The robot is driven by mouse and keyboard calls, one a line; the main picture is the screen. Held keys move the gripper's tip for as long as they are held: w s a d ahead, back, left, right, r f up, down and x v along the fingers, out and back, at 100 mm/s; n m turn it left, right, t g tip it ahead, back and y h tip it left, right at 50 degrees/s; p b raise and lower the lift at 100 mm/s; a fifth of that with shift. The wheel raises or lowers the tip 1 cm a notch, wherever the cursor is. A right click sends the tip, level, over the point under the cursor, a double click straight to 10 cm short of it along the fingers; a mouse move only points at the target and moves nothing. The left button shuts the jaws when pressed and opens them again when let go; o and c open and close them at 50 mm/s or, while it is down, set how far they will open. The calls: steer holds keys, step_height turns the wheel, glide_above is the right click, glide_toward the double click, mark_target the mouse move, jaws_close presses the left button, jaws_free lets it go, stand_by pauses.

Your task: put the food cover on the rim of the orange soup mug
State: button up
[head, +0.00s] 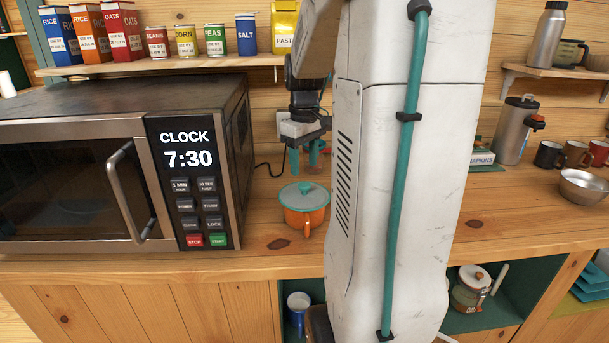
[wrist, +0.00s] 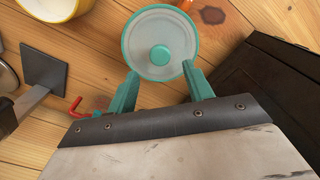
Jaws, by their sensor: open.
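The orange soup mug (head: 304,219) stands upright on the wooden counter, just right of the microwave. The food cover (head: 305,194), a pale disc with a teal rim and a teal knob, lies over the mug's top and looks about level. In the wrist view the cover (wrist: 160,62) fills the top middle and hides nearly all of the mug. My gripper (head: 303,168) is open and empty, behind and above the cover in the head view. In the wrist view its teal fingers (wrist: 159,72) are spread near the cover's lower edge, with the knob clear of them.
The microwave (head: 200,110) stands close on the left. In the wrist view a yellow-sided round vessel (wrist: 58,8), a dark flat-bladed utensil (wrist: 44,68) and a red hook-shaped piece (wrist: 74,108) are nearby. Mugs (head: 551,154) and a metal bowl (head: 583,186) stand far right.

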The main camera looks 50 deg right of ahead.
mark_target(304, 184)
step_height(304, 184, up, 7)
steer(key=s+a, duration=0.2)
steer(key=a, duration=1.4)
steer(key=s+a+f, duration=0.2)
steer(key=s+a, duration=0.3)
steer(key=a, duration=0.2)
steer(key=s+a+f+n+t, duration=0.1)
steer(key=s+a+f, duration=0.2)
steer(key=s+a, duration=0.2)
steer(key=shift+s+a, duration=0.3)
steer(key=shift+a, duration=0.8)
